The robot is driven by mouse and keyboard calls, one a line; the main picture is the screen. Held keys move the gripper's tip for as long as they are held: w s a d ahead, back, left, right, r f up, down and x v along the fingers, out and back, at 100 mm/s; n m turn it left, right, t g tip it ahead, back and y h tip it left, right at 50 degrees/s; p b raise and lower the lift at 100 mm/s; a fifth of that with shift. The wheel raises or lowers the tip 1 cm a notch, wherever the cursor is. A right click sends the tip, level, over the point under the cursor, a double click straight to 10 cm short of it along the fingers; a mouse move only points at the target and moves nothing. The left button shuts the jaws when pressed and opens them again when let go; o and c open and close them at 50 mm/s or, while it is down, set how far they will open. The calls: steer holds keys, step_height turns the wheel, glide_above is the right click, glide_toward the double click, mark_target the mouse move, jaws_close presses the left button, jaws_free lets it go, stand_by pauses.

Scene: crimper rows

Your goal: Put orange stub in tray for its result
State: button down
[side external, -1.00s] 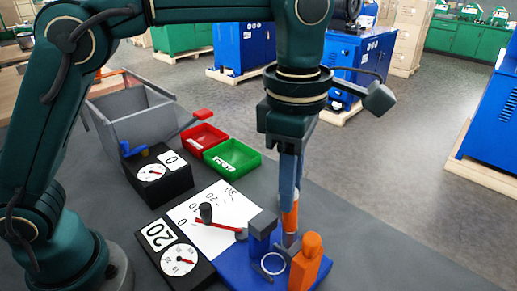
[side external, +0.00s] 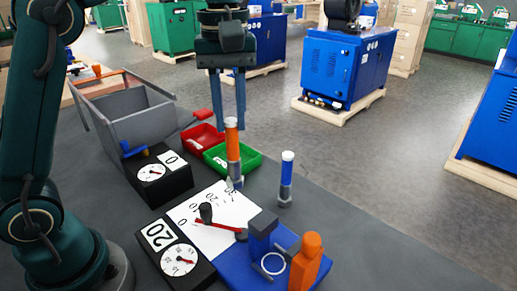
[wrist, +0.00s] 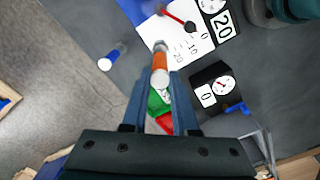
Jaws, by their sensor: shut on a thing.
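The orange stub (side external: 233,147), with a white top and a grey hex nut end, hangs upright from my gripper (side external: 229,122). My gripper is shut on its upper end, and the stub also shows between the fingers in the wrist view (wrist: 160,62). In the side view its lower end overlaps the far edge of the white card; its height above the table is hard to tell. The green tray (side external: 250,156) and the red tray (side external: 200,128) are behind it, side by side. In the wrist view the green tray (wrist: 155,103) is partly covered by my gripper.
A blue stub (side external: 286,180) stands to the right. A white scale card (side external: 225,240) carries a red pointer (side external: 221,229). A blue fixture (side external: 263,232) with an orange part (side external: 306,258) stands in front. Two black dial boxes (side external: 172,172) (side external: 197,275) and a grey bin (side external: 135,115) are left.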

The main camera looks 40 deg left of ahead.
steer(key=s+a+r+m, duration=0.1)
steer(key=a+r+m, duration=0.1)
steer(key=a+m, duration=0.25)
steer(key=s+d+f+m, duration=0.1)
steer(key=s+d+m, duration=0.35)
steer(key=d, duration=0.35)
steer(key=s+d+f+m, duration=0.1)
steer(key=s+d+m, duration=0.35)
steer(key=d, duration=0.45)
steer(key=s+d+f+m, duration=0.1)
steer(key=s+d+m, duration=0.3)
steer(key=d+m, duration=0.3)
step_height(320, 180, down, 8)
steer(key=d+n, duration=0.1)
steer(key=shift+d+f, duration=0.2)
steer(key=shift+f, duration=0.15)
steer(key=c, duration=0.7)
jaws_free()
